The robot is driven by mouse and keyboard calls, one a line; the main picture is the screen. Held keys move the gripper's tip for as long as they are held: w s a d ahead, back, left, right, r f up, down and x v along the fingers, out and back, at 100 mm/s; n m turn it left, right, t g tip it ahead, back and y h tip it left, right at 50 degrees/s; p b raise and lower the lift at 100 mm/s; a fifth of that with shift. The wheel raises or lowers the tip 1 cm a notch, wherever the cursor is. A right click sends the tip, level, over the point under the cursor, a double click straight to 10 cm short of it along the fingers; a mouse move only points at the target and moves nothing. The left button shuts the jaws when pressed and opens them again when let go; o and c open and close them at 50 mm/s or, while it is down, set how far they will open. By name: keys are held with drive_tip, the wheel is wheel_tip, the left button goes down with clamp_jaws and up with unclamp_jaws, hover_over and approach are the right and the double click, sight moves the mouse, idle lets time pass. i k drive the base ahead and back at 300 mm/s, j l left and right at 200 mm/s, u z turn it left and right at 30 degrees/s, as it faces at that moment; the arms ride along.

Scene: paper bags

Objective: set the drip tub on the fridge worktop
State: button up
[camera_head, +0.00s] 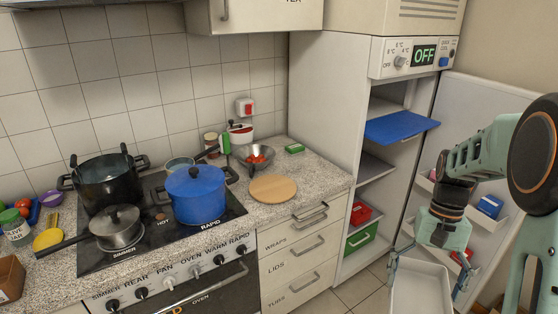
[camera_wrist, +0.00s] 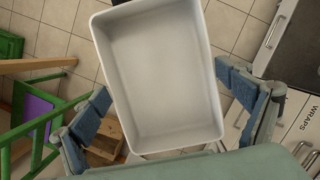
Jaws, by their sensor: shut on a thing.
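The drip tub is an empty white rectangular tub (camera_head: 420,290), low at the right of the head view and cut off by its bottom edge. It fills the middle of the wrist view (camera_wrist: 160,75), its open side facing the camera. My gripper (camera_head: 425,270) is shut on the tub, with a blue-padded finger at each side, and holds it above the floor in front of the open fridge (camera_head: 325,100). The speckled worktop (camera_head: 325,177) beside the fridge lies to the left of my gripper.
The hob with a blue pot (camera_head: 196,198) is farther left. A blue shelf (camera_head: 400,127) juts from the fridge.

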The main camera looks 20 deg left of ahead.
sight(319, 174)
drive_tip(key=i+l+u, duration=0.1)
drive_tip(key=i+u, duration=0.2)
drive_tip(key=i+l+u, duration=0.3)
drive_tip(key=i, duration=0.15)
drive_tip(key=i+l+u, duration=0.2)
drive_tip(key=u, duration=0.25)
drive_tip(key=i+l+u, duration=0.65)
drive_tip(key=u, duration=0.2)
drive_tip(key=i+l+u, duration=0.1)
drive_tip(key=l+u, duration=0.3)
drive_tip(key=l, duration=0.15)
drive_tip(key=i+l+u, duration=0.1)
drive_tip(key=l+u, duration=0.2)
drive_tip(key=l, duration=0.4)
drive_tip(key=l+u, duration=0.35)
drive_tip(key=l, duration=0.35)
